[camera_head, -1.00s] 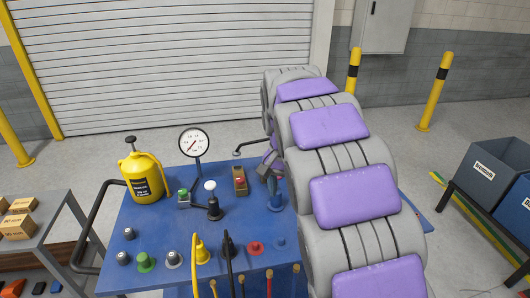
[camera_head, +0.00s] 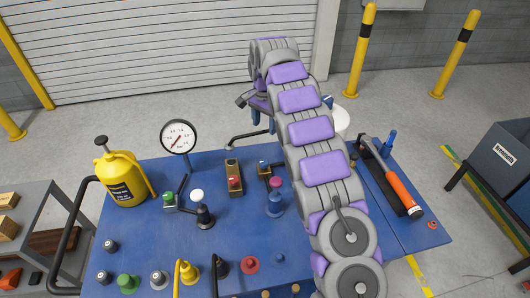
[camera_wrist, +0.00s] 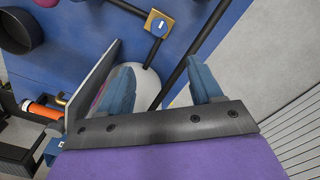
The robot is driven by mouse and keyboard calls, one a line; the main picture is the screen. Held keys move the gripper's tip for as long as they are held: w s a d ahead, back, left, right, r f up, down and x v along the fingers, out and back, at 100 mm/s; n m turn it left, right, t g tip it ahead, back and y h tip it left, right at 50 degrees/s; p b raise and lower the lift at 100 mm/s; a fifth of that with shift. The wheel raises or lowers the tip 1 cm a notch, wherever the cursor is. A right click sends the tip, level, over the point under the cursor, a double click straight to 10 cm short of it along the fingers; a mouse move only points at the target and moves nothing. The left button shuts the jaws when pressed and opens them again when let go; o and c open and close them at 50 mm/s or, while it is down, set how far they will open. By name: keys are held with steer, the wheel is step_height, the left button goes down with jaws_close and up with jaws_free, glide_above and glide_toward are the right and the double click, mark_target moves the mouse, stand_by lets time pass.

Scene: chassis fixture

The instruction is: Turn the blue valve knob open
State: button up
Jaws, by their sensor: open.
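A blue knob-like fitting (camera_head: 275,203), which looks like the valve knob, stands upright on the blue bench, just left of my arm. A smaller blue knob (camera_head: 280,258) sits nearer the front edge. I cannot tell for certain which is the valve. My gripper (camera_head: 264,120) is beyond the bench's back edge, apart from both. In the wrist view my gripper (camera_wrist: 161,76) has its two blue fingers spread, with nothing held between them. A small yellow box with a blue top (camera_wrist: 159,25) shows past the fingertips; neither finger touches it.
The blue bench (camera_head: 140,235) carries a pressure gauge (camera_head: 178,138), a yellow can (camera_head: 124,178), a red-button box (camera_head: 235,178) and several front-row knobs. An orange-handled hammer (camera_head: 402,190) lies right of my arm. A black rail (camera_wrist: 195,55) runs beside the bench in the wrist view.

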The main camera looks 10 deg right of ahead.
mark_target(264, 161)
steer(key=f+b, duration=0.1)
steer(key=f, duration=0.7)
steer(key=f+b, duration=0.2)
steer(key=f, duration=0.7)
steer(key=shift+s+a+f+b, duration=0.1)
steer(key=shift+a+f+b, duration=0.1)
steer(key=shift+b, duration=0.1)
steer(key=shift+r, duration=0.1)
steer(key=c, duration=1.1)
